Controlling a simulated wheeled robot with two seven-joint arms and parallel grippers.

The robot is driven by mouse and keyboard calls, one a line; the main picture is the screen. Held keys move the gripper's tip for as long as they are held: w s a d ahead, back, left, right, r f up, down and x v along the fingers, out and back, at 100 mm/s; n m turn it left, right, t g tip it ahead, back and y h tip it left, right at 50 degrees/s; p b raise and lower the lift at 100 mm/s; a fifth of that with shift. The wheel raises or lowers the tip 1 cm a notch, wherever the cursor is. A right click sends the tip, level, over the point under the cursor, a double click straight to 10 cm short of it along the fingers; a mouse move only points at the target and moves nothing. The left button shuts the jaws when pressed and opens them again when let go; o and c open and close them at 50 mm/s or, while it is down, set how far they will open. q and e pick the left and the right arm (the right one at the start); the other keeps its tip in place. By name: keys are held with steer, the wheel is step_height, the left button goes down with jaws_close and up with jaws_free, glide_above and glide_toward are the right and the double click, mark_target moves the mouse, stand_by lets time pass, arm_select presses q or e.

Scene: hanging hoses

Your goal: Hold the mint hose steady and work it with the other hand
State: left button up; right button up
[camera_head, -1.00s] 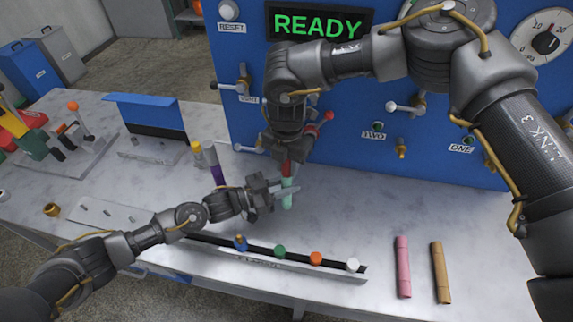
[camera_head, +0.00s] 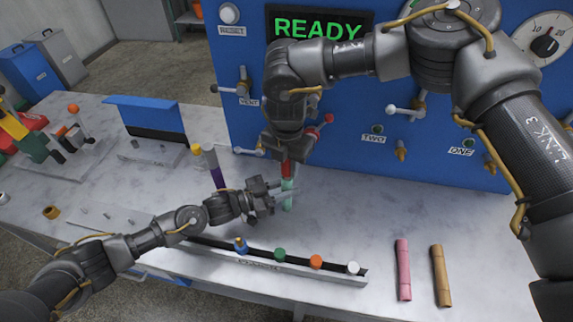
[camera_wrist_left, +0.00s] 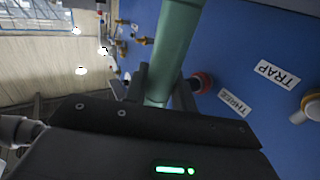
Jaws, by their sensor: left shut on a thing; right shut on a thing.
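The mint hose (camera_head: 288,198) hangs upright above the table in front of the blue panel. Just above its mint part is a red piece (camera_head: 287,169), directly below my right gripper. My right gripper (camera_head: 287,158) comes down from above and is shut on the hose's upper end; its fingers are partly hidden. My left gripper (camera_head: 277,193) reaches in from the left and is shut around the hose lower down. In the left wrist view the mint hose (camera_wrist_left: 176,45) runs from the top edge down between the fingers of my left gripper (camera_wrist_left: 158,95).
The blue panel (camera_head: 350,170) with valves and labelled ports stands behind. A rack (camera_head: 260,264) with several coloured caps lies in front. Pink (camera_head: 403,270) and tan (camera_head: 440,275) hoses lie at right. A purple piece (camera_head: 214,168) stands at left.

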steer(key=shift+r, duration=2.5)
steer(key=shift+r, duration=1.45)
arm_select(q)
steer(key=o, duration=1.1)
steer(key=shift+c, duration=0.2)
steer(key=shift+a, duration=0.1)
steer(key=v, duration=0.7)
steer(key=shift+a, duration=0.15)
